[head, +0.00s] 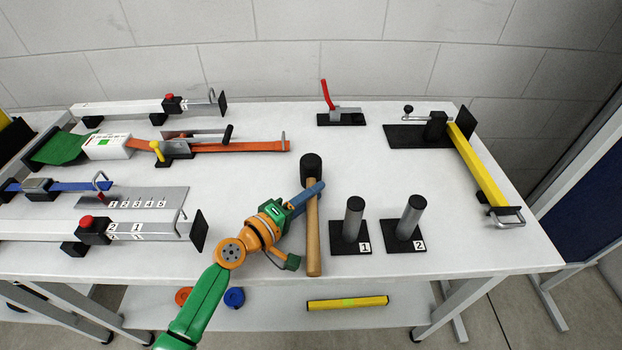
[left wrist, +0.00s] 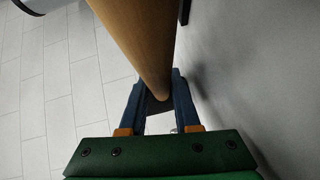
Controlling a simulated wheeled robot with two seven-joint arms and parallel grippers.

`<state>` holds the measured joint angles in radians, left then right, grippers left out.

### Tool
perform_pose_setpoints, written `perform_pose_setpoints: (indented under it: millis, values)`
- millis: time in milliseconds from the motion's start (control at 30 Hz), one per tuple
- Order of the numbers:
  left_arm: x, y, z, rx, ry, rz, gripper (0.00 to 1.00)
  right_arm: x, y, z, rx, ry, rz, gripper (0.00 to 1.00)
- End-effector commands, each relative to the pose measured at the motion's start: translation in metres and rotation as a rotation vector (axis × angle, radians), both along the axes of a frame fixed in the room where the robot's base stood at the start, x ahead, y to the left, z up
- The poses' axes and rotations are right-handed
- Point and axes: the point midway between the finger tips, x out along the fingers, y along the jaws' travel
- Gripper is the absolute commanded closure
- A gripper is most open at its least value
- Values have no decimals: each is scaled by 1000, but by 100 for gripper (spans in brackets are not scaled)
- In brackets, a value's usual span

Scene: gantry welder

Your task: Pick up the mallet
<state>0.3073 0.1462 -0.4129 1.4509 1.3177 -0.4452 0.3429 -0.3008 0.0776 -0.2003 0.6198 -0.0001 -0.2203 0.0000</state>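The mallet has a black head (head: 311,167) and a long wooden handle (head: 313,235). In the head view its head points to the back and its handle runs towards me, down to the table's front edge. My left gripper (head: 312,193) is at the handle just below the head, with a blue finger crossing over it. In the left wrist view the handle (left wrist: 140,38) runs from the top down to between the two blue fingers (left wrist: 158,95), which sit close on both sides. It looks gripped; I cannot tell how high it is above the table. My right gripper is out of view.
Two numbered bases with grey cylinders (head: 354,218) (head: 410,217) stand right of the mallet on the white table (head: 480,250). A red-handled toggle clamp (head: 342,117) and a yellow bar (head: 478,165) are farther back. Several rails and clamps fill the left side.

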Motion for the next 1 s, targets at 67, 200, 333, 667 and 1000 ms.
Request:
perform_pose_setpoints:
  millis: [67, 200, 333, 667, 1000]
  values:
    - [0, 0, 0, 0, 0, 0, 95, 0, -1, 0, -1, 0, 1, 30]
    - [0, 0, 0, 0, 0, 0, 100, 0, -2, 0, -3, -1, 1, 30]
    - [0, 0, 0, 0, 0, 0, 100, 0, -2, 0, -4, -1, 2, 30]
    - [0, 0, 0, 0, 0, 1, 100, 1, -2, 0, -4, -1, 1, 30]
    - [0, 0, 0, 0, 0, 1, 100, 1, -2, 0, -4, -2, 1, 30]
